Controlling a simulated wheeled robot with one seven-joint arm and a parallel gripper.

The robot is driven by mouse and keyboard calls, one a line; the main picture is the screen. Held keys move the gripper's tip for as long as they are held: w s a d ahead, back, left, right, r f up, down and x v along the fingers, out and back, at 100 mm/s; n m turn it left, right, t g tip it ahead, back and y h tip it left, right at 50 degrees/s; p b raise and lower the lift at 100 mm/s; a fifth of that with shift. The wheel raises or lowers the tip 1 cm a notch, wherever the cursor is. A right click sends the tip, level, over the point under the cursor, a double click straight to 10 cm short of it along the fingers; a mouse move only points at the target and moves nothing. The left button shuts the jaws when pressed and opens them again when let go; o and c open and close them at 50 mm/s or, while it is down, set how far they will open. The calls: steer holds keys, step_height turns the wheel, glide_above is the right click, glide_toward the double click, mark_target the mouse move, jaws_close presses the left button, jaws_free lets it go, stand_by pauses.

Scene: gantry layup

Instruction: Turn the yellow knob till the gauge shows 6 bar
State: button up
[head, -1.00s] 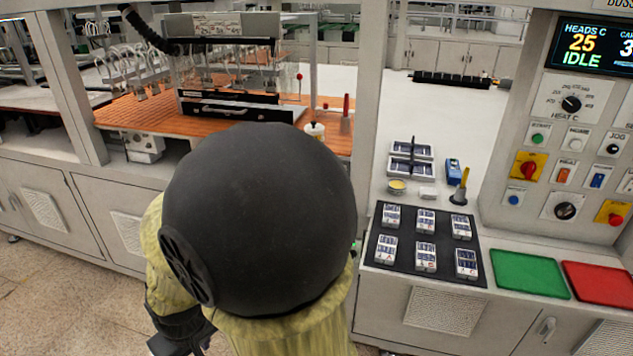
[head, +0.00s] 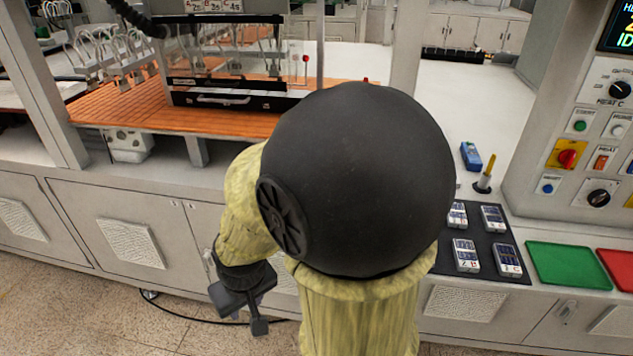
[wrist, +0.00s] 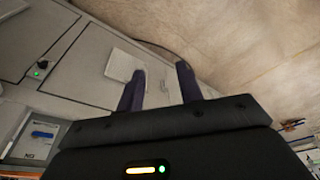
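No yellow knob and no pressure gauge can be made out in either current view. My gripper (head: 240,308) hangs low in front of the grey cabinet doors, left of my yellow-sleeved arm. In the wrist view, my gripper's two dark fingers (wrist: 160,76) stand apart with nothing between them. They point along the grey cabinet front (wrist: 90,62), and the floor shows beyond. My large black arm joint hides the middle of the bench in the head view.
A red knob on a yellow plate (head: 567,156) sits on the right control panel. A green mat (head: 570,265) and a black mat (head: 490,262) lie on the bench. A cable (head: 185,311) runs along the floor (head: 60,315). A small green-lit fitting (wrist: 39,67) shows in the wrist view.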

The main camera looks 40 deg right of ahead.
steer(key=shift+o, duration=0.2)
steer(key=shift+s+a, duration=0.1)
steer(key=shift+o, duration=1.4)
steer(key=shift+s, duration=0.15)
steer(key=w+d+f+m+t+h+b, duration=0.45)
steer(key=w+d+f, duration=0.35)
steer(key=w+d, duration=0.5)
steer(key=w+d+t+h+b, duration=0.3)
steer(key=d+h, duration=0.5)
steer(key=d, duration=0.6)
steer(key=shift+w+r+t+h, duration=0.35)
steer(key=shift+w+t, duration=0.2)
steer(key=shift+t, duration=0.5)
steer(key=shift+m, duration=0.25)
